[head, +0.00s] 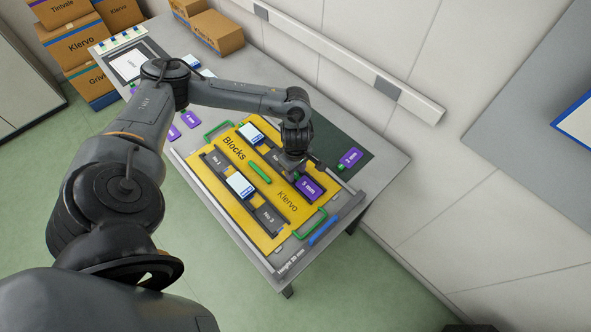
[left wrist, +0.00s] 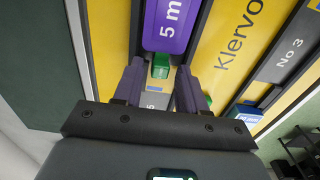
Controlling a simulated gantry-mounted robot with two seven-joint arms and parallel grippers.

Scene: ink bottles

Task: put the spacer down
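The purple spacer marked 5 mm (head: 309,187) lies at the right end of a slot in the yellow Blocks tray (head: 287,203). In the left wrist view the spacer (left wrist: 168,22) lies just beyond my fingertips, and its green tab (left wrist: 160,66) shows between them. My left gripper (head: 293,167) is low over the tray at the spacer. In the left wrist view its fingers (left wrist: 161,80) stand apart, with small gaps beside the tab. My right gripper is not in view.
Another purple spacer (head: 350,157) lies on the dark mat (head: 335,138) right of the tray. Two white-and-blue blocks (head: 240,186) (head: 250,133) stand in the tray. Green handles (head: 312,224) rise at the tray's ends. More purple spacers (head: 190,119) lie to its left.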

